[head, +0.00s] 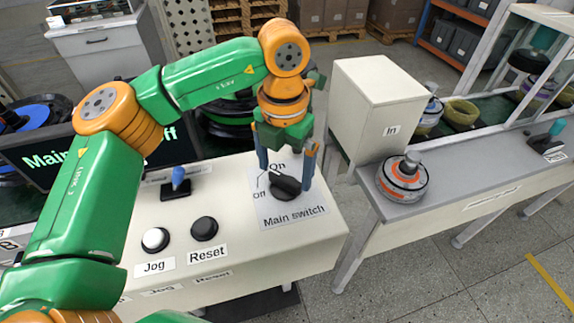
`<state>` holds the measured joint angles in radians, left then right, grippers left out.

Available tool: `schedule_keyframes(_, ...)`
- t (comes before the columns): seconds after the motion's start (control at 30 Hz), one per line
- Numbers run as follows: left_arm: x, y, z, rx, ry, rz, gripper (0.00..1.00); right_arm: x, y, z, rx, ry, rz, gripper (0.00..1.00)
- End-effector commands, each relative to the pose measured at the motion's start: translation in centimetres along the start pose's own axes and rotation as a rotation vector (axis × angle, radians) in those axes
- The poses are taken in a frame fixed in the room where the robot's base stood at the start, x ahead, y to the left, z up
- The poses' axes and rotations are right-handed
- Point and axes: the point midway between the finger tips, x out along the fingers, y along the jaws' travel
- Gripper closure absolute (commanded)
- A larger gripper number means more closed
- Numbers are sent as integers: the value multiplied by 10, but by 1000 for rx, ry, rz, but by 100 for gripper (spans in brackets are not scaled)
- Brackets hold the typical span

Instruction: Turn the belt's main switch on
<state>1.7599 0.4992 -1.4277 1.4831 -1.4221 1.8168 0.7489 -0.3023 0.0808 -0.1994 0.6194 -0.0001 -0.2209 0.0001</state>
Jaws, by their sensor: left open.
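The main switch is a black rotary knob (286,188) on a white label plate (292,217) on the cream console. "On" is printed behind the knob and "Off" to its left. The knob's ridge slants from upper left to lower right; I cannot tell for certain which mark it points to. My left gripper (286,177) points down over the knob, open, with one blue finger on each side of it. I cannot tell whether the fingers touch it. My right gripper is not in view.
Jog (155,239) and Reset (204,228) buttons and a blue-handled lever (179,180) sit left of the switch. A dark display (165,150) behind, partly hidden by my arm, shows "Main" and "ff".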

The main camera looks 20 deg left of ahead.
Motion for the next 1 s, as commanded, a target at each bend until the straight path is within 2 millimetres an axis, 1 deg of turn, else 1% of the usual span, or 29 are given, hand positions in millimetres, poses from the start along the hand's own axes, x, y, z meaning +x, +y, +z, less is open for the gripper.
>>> schedule_keyframes(0.03,7,0,0,-1,4,1,0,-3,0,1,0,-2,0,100)
schedule_keyframes(0.13,18,0,0,-2,2,0,0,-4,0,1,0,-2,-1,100)
schedule_keyframes(0.23,22,0,0,-1,0,-1,0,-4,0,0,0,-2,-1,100)
schedule_keyframes(0.37,22,0,0,-1,0,-1,0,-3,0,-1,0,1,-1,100)
schedule_keyframes(0.4,22,0,0,-1,0,-1,3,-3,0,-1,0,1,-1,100)
schedule_keyframes(0.43,22,0,0,-1,0,-1,11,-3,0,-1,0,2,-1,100)
schedule_keyframes(0.63,21,0,0,-1,0,-1,65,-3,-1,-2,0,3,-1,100)
schedule_keyframes(0.87,22,0,0,22,0,-2,66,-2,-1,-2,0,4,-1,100)
schedule_keyframes(1.0,22,0,0,80,-1,-2,66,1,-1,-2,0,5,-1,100)
